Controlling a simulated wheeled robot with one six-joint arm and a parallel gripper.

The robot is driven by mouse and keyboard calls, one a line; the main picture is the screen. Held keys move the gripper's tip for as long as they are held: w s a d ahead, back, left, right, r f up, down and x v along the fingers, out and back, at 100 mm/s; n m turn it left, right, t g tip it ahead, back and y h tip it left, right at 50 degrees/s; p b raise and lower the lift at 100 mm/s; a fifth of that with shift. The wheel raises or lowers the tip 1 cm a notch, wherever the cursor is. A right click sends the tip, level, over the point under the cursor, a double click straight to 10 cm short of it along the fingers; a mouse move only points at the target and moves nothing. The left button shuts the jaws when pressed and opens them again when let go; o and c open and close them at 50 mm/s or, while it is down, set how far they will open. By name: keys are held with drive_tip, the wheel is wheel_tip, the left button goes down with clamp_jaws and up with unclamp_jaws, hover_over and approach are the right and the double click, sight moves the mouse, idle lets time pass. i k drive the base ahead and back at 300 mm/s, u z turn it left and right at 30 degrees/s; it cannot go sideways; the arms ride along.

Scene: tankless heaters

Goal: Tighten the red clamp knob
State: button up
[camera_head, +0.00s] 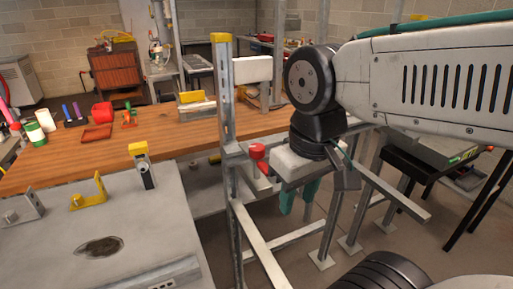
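A small red knob (257,151) sits on a grey metal bracket beside an upright grey post, near the middle of the view. My gripper (299,197) hangs below my arm's wrist, to the right of the knob and lower in the picture. Its two teal fingers point down and are apart, with nothing seen between them. The gripper and the knob do not appear to touch. My wrist and the grey gripper body hide part of the frame behind them.
The tall grey post (225,110) and a slanting metal rail (262,255) stand close left of my gripper. A wooden bench (60,165) and a grey metal plate (150,235) with yellow brackets lie left. A black stand (415,165) is at right.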

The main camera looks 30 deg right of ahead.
sight(256, 150)
drive_tip(key=z, duration=0.2)
drive_tip(key=k, duration=1)
drive_tip(key=u, duration=0.45)
drive_tip(key=i, duration=0.3)
drive_tip(key=u, duration=0.05)
